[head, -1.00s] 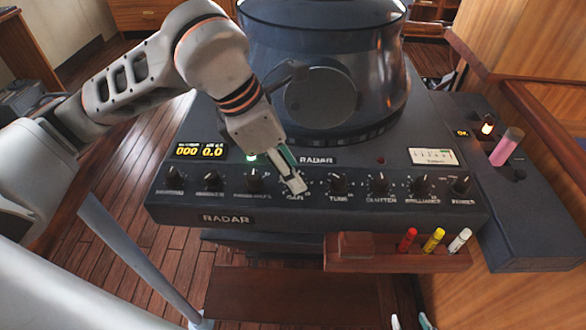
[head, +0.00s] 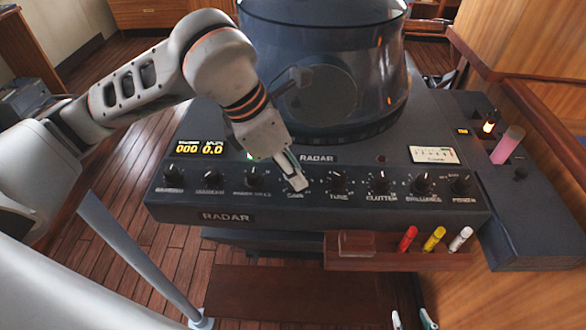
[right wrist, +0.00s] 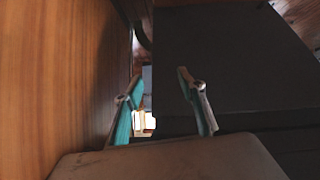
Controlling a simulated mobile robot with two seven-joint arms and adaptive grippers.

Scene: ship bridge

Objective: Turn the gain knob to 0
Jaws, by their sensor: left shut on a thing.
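The radar console (head: 330,215) has a row of black knobs along its sloped front. The gain knob's label shows just below my left gripper (head: 298,184). That gripper reaches down from the upper left and is shut on the gain knob, which its fingers hide. The knob's pointer and scale cannot be read. The tune knob (head: 338,183) is just to the right of the fingers, apart from them. My right gripper (right wrist: 163,85) is open and empty in the right wrist view. Its fingertips also show at the bottom edge of the head view.
A glass-sided radar hood (head: 320,70) rises behind the knobs, close to my left arm. A wooden ledge (head: 345,262) below the front holds red, yellow and white markers. A pink cylinder (head: 507,145) stands on the right side panel. A wooden wall is close beside my right gripper.

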